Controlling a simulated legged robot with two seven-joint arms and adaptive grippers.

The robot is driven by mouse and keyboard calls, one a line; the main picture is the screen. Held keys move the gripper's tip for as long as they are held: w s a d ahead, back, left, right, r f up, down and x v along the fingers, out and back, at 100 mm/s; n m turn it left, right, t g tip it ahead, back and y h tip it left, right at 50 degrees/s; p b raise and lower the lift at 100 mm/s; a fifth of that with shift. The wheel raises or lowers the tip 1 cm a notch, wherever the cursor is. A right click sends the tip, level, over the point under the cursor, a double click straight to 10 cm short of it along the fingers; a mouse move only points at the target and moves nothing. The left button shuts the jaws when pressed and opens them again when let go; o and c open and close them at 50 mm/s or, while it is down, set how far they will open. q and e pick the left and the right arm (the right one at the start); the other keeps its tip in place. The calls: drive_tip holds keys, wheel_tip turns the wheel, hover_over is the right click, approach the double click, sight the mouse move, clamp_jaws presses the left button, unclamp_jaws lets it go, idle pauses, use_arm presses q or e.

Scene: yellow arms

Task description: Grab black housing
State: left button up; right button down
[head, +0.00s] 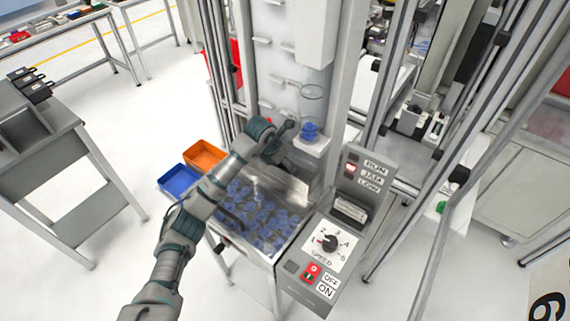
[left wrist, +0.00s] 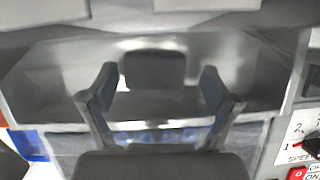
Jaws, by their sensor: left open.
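Several black blocks (head: 28,82), possibly black housings, are at the grey bench at the far left of the head view. My left gripper (head: 286,138) is away from them, above the back of the metal bin with blue parts. In the left wrist view its two fingers (left wrist: 158,90) are spread apart with nothing visibly clamped. A dark rounded block shape (left wrist: 155,69) shows between and beyond the fingers; I cannot tell whether it is an object or a reflection. My right gripper is not in view.
The metal bin (head: 285,183) holds many blue parts. A blue part (head: 309,131) sits on a white block beside my gripper. A speed control panel (head: 325,245) is at the bin's right. Orange (head: 205,155) and blue (head: 179,181) trays are at its left. Metal posts surround the machine.

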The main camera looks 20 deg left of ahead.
use_arm(q)
drive_tip(key=shift+w+f, duration=0.1)
drive_tip(key=shift+f, duration=0.1)
drive_tip(key=shift+a, duration=0.5)
drive_tip(key=c, duration=1.1)
drive_tip(key=shift+d, duration=0.3)
drive_tip(key=shift+d, duration=0.1)
